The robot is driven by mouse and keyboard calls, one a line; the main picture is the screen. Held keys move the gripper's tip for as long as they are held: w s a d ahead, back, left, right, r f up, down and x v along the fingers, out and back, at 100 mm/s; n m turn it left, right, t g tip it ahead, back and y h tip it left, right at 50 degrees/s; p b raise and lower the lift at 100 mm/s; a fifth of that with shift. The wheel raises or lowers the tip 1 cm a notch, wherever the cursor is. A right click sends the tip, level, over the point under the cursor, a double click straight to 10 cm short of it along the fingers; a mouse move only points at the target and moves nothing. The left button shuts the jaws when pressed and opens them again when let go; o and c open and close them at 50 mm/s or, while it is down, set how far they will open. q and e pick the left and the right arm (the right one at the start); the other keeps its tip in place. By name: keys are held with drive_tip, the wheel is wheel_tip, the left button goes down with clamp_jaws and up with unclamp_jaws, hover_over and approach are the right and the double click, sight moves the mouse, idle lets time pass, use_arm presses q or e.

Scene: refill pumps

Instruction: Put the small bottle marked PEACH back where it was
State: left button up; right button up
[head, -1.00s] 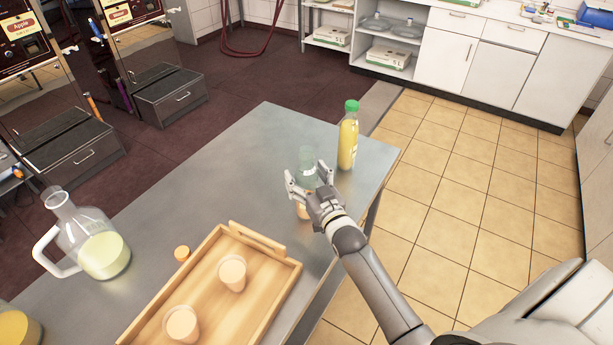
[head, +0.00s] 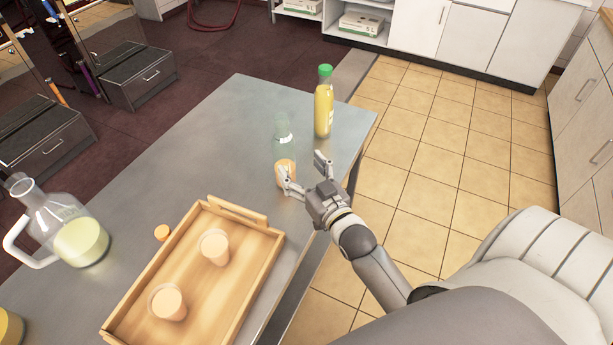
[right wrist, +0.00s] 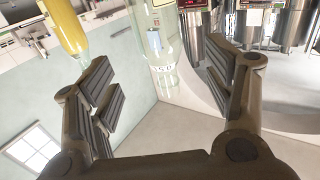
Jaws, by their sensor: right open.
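A small clear bottle (head: 284,163) with a little peach-coloured liquid at its bottom stands upright, uncapped, on the grey table near its right edge. No PEACH marking is readable on it. My right gripper (head: 304,167) is open beside the bottle, on its right, with one fingertip overlapping its lower part in the head view; whether they touch I cannot tell. In the right wrist view the clear bottle (right wrist: 163,40) shows beyond the open fingers, with part of its lettering visible. An orange cap (head: 162,232) lies left of the wooden tray. My left gripper is out of view.
A green-capped bottle of yellow juice (head: 323,112) stands behind the clear bottle. A wooden tray (head: 247,270) with two peach-coloured cups is in front. A glass jug (head: 80,240) stands at the left.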

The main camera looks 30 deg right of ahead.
drive_tip(key=shift+s, duration=1)
